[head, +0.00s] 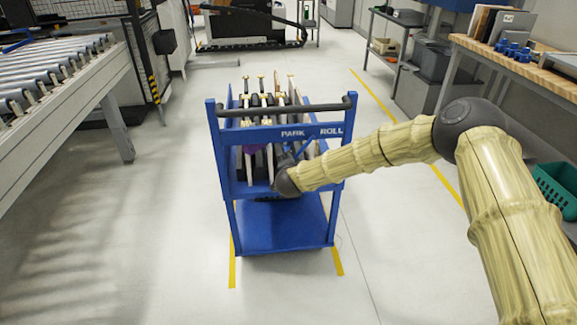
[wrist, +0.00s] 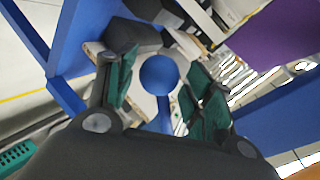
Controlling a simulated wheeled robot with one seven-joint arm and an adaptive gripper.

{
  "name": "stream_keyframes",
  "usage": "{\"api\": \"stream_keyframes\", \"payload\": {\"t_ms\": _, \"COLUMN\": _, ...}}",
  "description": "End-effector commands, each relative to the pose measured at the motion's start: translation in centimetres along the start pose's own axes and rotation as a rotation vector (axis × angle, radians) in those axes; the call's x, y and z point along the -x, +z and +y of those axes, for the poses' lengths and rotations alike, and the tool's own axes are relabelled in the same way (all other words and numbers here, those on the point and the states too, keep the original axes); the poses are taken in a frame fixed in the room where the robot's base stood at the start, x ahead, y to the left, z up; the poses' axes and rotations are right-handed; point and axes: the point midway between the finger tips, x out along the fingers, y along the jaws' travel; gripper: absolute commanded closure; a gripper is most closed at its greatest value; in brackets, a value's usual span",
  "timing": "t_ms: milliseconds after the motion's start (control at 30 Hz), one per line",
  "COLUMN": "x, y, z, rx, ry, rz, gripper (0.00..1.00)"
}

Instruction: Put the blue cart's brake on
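The blue cart (head: 285,225) stands on the floor in the middle of the head view, with a black push bar and a panel marked PARK on the left and ROLL on the right. In the wrist view a round blue knob (wrist: 159,75) on a blue stem shows between the fingers of my gripper (wrist: 164,68). The green-padded fingers are apart, with gaps beside the knob. In the head view my gripper (head: 288,162) is just below the panel, at the cart's near side. It hides much of the lever there, so I cannot tell the lever's exact setting.
Upright boards (head: 262,100) and a purple item (head: 251,148) are in the cart. Yellow floor lines (head: 232,262) run beside it. A roller conveyor (head: 50,85) is at left, a wooden-topped bench (head: 525,72) and a green crate (head: 556,188) at right. Floor around the cart is clear.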

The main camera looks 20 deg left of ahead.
Motion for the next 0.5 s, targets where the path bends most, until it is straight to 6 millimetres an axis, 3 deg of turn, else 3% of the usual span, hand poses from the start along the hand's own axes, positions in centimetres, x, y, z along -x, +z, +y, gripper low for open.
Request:
{"api": "stream_keyframes", "payload": {"t_ms": 333, "x": 0.4, "y": 0.6, "z": 0.2, "rx": 0.002, "ry": 0.002, "rz": -0.008, "gripper": 0.46}}
{"api": "stream_keyframes", "payload": {"t_ms": 500, "x": 2.2, "y": 0.5, "z": 0.1, "rx": 0.004, "ry": 0.002, "rz": -0.009, "gripper": 0.46}}
